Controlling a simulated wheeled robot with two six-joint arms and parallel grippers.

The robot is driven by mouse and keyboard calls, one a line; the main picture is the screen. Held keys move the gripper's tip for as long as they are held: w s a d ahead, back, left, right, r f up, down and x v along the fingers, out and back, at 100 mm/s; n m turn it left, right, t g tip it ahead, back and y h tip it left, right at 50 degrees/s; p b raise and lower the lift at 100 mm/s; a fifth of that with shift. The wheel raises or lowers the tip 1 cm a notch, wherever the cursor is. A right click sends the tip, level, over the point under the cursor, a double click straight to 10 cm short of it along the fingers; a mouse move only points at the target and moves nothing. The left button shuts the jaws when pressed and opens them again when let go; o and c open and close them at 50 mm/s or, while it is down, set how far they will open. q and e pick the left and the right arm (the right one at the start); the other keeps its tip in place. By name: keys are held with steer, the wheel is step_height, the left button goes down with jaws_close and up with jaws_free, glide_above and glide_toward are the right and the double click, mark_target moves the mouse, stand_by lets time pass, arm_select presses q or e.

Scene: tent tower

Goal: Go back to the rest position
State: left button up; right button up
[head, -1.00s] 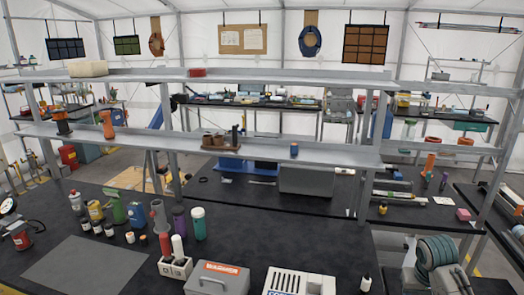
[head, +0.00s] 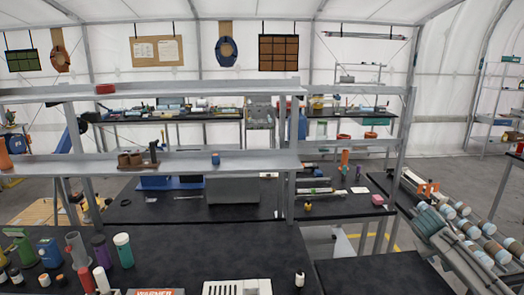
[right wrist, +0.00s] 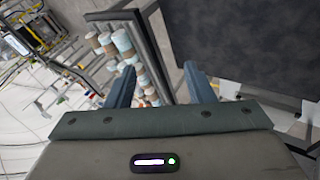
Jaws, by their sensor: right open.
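The task names no object. My right gripper (right wrist: 161,88) shows in the right wrist view with its two blue-grey fingers spread apart. Nothing is between the fingertips. A dark tabletop (right wrist: 250,40) lies to the right of the fingers, and a rack with pale blue and brown rolls (right wrist: 122,42) lies to the left. In the head view a grey-green jointed shape at the lower right may be my right arm; its fingertips cannot be made out. My left gripper is not in view.
In the head view a dark bench (head: 200,250) fills the front, with bottles, including a teal-green one (head: 123,250), at left. A long shelf (head: 240,161) crosses above it. A rack of rolls (head: 490,244) stands at right. Floor (head: 450,170) is bare behind it.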

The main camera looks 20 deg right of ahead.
steer(key=s+d+f+n+h, duration=0.1)
steer(key=s+d+f, duration=0.4)
steer(key=d+f, duration=0.3)
steer(key=s+d+f+n+h, duration=0.1)
steer(key=s+d+f+n, duration=0.1)
steer(key=s+d+f, duration=0.6)
steer(key=s+d+f+n+t, duration=0.1)
steer(key=s+d+f+n, duration=0.25)
steer(key=s+f, duration=0.5)
steer(key=s+d+f+n+t, duration=0.15)
steer(key=s+d+f, duration=0.3)
steer(key=s, duration=0.75)
steer(key=s+a+f+m+g+y, duration=0.1)
steer(key=s+a+f+y, duration=0.15)
steer(key=a+f, duration=1.15)
steer(key=s+a+f+m+g+y, duration=0.15)
steer(key=s+a+f, duration=0.25)
steer(key=a+f, duration=0.95)
steer(key=s+a+f+y, duration=0.2)
steer(key=a+f+y, duration=0.15)
steer(key=a, duration=1.55)
steer(key=s+a+f+y, duration=0.15)
steer(key=a+f, duration=0.25)
steer(key=a, duration=1.4)
step_height(320, 180, down, 13)
steer(key=b, duration=1.3)
steer(key=shift+w+m, duration=0.15)
steer(key=shift+m, duration=0.3)
